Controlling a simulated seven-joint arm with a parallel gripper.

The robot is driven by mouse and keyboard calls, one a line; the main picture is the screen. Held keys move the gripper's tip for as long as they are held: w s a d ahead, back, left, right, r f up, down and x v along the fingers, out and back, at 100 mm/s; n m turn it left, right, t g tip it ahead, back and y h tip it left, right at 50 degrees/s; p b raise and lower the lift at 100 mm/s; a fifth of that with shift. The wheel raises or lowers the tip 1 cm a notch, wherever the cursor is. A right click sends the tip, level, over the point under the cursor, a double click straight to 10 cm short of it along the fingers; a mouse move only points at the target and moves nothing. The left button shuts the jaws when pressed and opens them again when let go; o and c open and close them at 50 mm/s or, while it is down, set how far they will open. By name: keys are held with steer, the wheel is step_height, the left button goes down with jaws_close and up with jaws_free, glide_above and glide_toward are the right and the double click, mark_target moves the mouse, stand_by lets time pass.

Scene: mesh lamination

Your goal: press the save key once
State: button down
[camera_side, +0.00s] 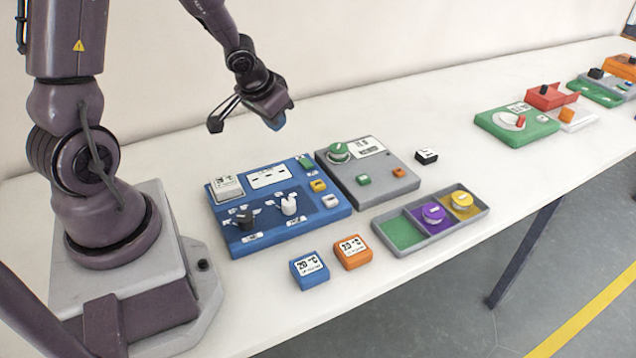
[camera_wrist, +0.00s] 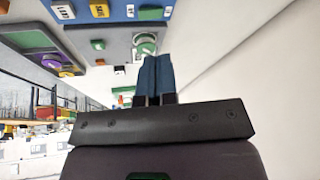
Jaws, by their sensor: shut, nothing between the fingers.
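Labels are too small to tell which key is save. My gripper (camera_side: 278,122) is above and behind the panels, apart from them. Its blue fingers (camera_wrist: 157,78) are shut and empty in the wrist view, with the grey panel (camera_wrist: 85,28) beyond.
A blue block (camera_side: 309,270) and an orange block (camera_side: 352,252) stand in front of the blue panel. A divided tray (camera_side: 405,249) holds a purple and a yellow knob. A small black block (camera_side: 427,156) lies right of the grey panel. More devices stand far right; table between is clear.

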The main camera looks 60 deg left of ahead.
mark_target(317, 182)
steer(key=w+d+f+n+t+h, duration=0.1)
steer(key=w+d+t+h, duration=0.3)
steer(key=w+d+h, duration=0.1)
steer(key=shift+w+d+n, duration=0.3)
steer(key=shift+w+d, duration=0.05)
steer(key=shift+w, duration=0.2)
steer(key=shift+f, duration=0.2)
steer(key=shift+f, duration=4.35)
steer(key=shift+f, duration=0.15)
steer(key=shift+f, duration=0.25)
